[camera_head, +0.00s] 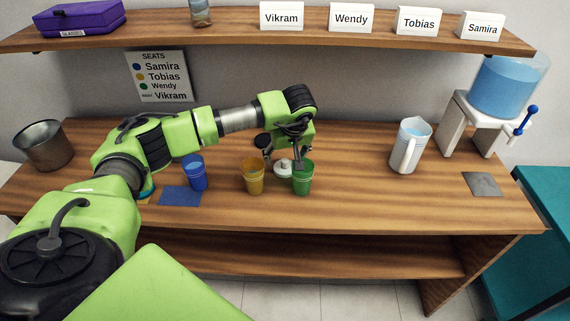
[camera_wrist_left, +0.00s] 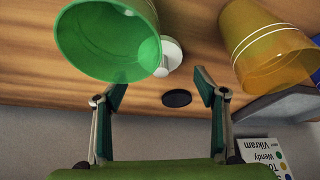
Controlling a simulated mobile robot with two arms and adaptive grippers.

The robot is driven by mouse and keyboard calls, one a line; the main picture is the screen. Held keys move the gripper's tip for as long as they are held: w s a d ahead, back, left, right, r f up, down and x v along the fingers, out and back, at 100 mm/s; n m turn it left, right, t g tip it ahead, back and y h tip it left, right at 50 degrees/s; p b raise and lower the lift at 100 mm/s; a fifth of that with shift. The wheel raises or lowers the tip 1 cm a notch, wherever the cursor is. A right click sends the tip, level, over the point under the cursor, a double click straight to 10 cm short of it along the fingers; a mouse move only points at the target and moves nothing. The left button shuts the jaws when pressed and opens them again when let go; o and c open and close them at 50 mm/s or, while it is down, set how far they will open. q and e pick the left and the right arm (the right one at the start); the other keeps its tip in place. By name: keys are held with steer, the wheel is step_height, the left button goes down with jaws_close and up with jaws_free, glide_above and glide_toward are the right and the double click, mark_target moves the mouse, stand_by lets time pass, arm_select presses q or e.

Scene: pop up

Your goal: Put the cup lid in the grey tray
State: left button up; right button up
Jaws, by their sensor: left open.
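A small pale round piece, which looks like the cup lid (camera_head: 283,168), sits on the table between the yellow cup (camera_head: 254,178) and the green cup (camera_head: 303,179). In the left wrist view the pale lid (camera_wrist_left: 172,57) is partly hidden behind the green cup (camera_wrist_left: 105,40). My left gripper (camera_head: 282,152) is open and empty, pointing down just behind and above the lid; its spread fingers (camera_wrist_left: 160,97) show in the wrist view. A flat grey piece (camera_head: 482,184) lies at the right table end; I cannot tell if it is the tray. My right gripper is not in view.
A blue cup (camera_head: 194,174) stands by a blue mat (camera_head: 180,196). A black disc (camera_wrist_left: 177,98) and a grey panel (camera_wrist_left: 290,104) show in the wrist view. A pitcher (camera_head: 409,146) and dispenser (camera_head: 507,88) stand right. A metal bucket (camera_head: 43,147) is far left.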

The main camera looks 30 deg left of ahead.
mark_target(285, 160)
arm_select(q)
steer(key=x, duration=0.3)
steer(key=shift+s+f+p, duration=0.15)
steer(key=shift+p, duration=0.15)
steer(key=shift+f, duration=0.1)
steer(key=c, duration=0.7)
steer(key=shift+c, duration=0.4)
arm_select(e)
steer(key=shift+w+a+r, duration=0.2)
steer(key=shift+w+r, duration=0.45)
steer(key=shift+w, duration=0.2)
